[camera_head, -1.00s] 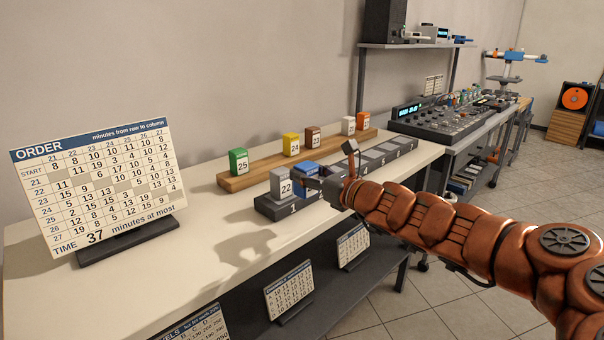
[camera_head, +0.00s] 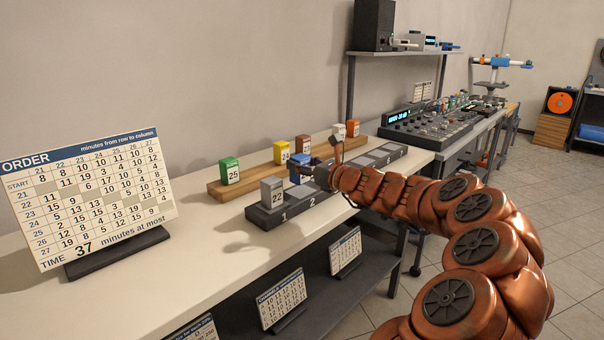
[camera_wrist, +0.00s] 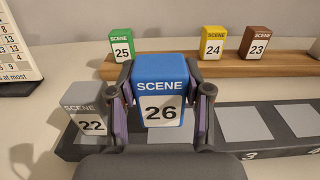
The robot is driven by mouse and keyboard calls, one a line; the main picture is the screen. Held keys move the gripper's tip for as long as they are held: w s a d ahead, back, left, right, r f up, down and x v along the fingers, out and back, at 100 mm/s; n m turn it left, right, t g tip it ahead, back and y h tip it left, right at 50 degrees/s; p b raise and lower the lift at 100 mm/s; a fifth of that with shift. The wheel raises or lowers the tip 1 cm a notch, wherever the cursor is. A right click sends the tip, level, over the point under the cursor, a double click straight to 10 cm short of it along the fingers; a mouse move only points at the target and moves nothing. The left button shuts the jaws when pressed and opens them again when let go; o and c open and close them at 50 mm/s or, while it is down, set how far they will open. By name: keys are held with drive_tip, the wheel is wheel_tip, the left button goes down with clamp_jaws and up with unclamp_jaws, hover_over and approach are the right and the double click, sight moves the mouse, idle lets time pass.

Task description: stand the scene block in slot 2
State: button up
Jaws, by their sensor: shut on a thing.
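The blue scene block 26 (camera_head: 299,170) is between the fingers of my gripper (camera_head: 316,170), which is shut on it. In the wrist view the block (camera_wrist: 165,85) looks upright, its label facing the camera. It appears held a little above the grey slot rack (camera_head: 262,215), over the slot 2 area. The number 2 shows on the rack's front in the head view. The grey block 22 (camera_head: 272,190) stands in slot 1, just left of the blue block. The blue block's underside and any gap beneath it are hidden.
A wooden shelf strip (camera_head: 240,184) behind the rack holds green block 25 (camera_head: 229,171), yellow 24 (camera_head: 282,153), brown 23 (camera_head: 303,147) and others. The rack's slots to the right look empty. An order sign (camera_head: 88,195) stands on the table at left.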

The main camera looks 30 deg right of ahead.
drive_tip(key=shift+w+d+f, duration=0.1)
drive_tip(key=shift+w+d, duration=0.45)
drive_tip(key=shift+w, duration=0.1)
drive_tip(key=shift+w+f, duration=0.15)
drive_tip(key=shift+f+b, duration=0.4)
drive_tip(key=shift+f, duration=1.15)
drive_tip(key=shift+f, duration=0.15)
drive_tip(key=o, duration=1.2)
